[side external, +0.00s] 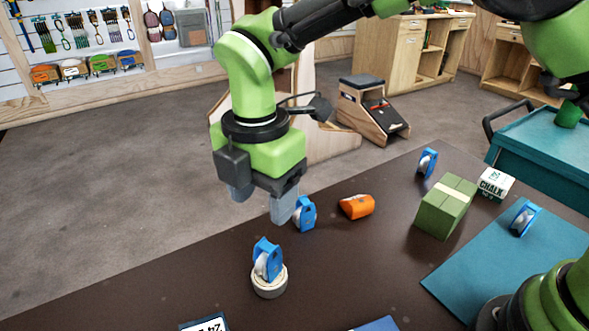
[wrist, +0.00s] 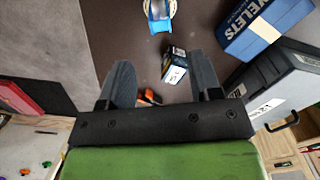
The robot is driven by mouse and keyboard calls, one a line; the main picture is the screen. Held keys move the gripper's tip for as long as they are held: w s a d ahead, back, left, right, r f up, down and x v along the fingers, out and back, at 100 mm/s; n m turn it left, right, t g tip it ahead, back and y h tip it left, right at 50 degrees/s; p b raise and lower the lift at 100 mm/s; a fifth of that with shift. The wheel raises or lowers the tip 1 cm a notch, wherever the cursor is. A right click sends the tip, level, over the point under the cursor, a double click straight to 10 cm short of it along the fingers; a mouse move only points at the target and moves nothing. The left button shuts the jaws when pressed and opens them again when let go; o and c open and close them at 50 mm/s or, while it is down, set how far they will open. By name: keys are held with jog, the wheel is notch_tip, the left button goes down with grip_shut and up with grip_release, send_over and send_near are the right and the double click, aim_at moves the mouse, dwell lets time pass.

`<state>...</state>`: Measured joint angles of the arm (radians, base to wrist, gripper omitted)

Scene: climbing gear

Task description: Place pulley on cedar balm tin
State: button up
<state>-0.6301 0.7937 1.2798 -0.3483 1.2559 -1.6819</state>
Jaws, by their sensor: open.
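A blue pulley (side external: 267,259) with a pale wheel stands upright on a low round cream piece (side external: 269,285). The round piece may be the cedar balm tin; I can read no label on it. In the wrist view the pulley (wrist: 158,18) and the round piece (wrist: 174,6) are cut by the top edge. My gripper (side external: 262,207) is open and empty, above and behind that pulley and apart from it. Its fingers also show in the wrist view (wrist: 161,72). Another blue pulley (side external: 306,214) stands just right of one finger. More pulleys are at the back (side external: 428,162) and on the teal mat (side external: 524,218).
An orange item (side external: 357,206), a green block (side external: 446,206) and a chalk box (side external: 496,184) stand on the dark table. The wrist view shows a small black box (wrist: 174,66), a blue box (wrist: 258,28) and a grey case (wrist: 280,82). The table's left edge is near my gripper.

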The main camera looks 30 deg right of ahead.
jog(key=shift+r, duration=0.15)
jog(key=s+d+r+m+t+y, duration=0.1)
jog(key=s+d+r+m+t, duration=0.15)
jog(key=d+r+m, duration=0.45)
jog(key=s+d+r+m+t+y, duration=0.1)
jog(key=s+d+r+m, duration=0.2)
jog(key=d+r+m, duration=0.3)
jog(key=s+d+m+t, duration=0.3)
jog(key=s+d+m, duration=0.4)
jog(key=s+m, duration=0.4)
jog(key=m, duration=0.2)
jog(key=shift+s+d+r+m+t, duration=0.15)
jog(key=shift+s+r+m+t, duration=0.15)
jog(key=shift+s+r+t, duration=0.05)
